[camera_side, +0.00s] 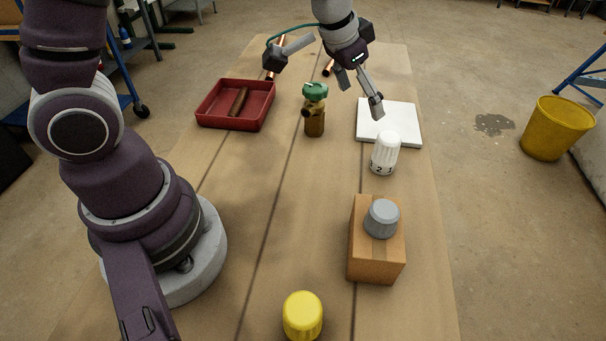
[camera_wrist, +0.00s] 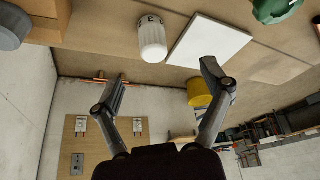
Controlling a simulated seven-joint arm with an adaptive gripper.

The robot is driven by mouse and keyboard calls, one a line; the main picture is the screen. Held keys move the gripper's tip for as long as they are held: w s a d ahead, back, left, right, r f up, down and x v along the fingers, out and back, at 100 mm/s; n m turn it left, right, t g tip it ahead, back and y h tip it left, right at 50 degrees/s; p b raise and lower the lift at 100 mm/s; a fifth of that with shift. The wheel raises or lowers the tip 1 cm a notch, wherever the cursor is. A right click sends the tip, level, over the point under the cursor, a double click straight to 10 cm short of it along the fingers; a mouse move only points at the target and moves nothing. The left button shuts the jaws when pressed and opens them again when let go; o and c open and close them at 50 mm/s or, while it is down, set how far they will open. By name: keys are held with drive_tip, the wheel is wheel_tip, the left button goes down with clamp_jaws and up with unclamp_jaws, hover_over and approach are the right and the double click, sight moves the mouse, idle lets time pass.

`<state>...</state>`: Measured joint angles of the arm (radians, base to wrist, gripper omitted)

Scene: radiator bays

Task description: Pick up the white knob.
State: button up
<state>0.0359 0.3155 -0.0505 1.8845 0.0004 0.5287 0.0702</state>
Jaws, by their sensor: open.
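The white knob (camera_side: 385,153) stands upright on the wooden table, near the front edge of a white square plate, with dark markings round its base. It also shows in the wrist view (camera_wrist: 152,39), above and between my open fingers. My gripper (camera_side: 365,104) is open and empty, above the table behind and a little left of the knob in the side view. In the wrist view the two fingers of my gripper (camera_wrist: 165,78) are spread wide and apart from the knob.
A cardboard box (camera_side: 376,250) with a grey knob (camera_side: 381,218) on it stands in front of the white knob. A yellow knob (camera_side: 302,316) is nearer. A brass valve with a green cap (camera_side: 315,92) and a red tray (camera_side: 207,109) lie left. The white plate (camera_side: 402,112) is behind.

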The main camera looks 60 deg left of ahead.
sight(385, 155)
drive_tip(key=x, duration=0.5)
drive_tip(key=d+x, duration=0.1)
drive_tip(key=x, duration=0.9)
drive_tip(key=shift+w+d, duration=0.2)
drive_tip(key=shift+d, duration=0.15)
drive_tip(key=c, duration=1.3)
drive_tip(key=shift+r, duration=0.15)
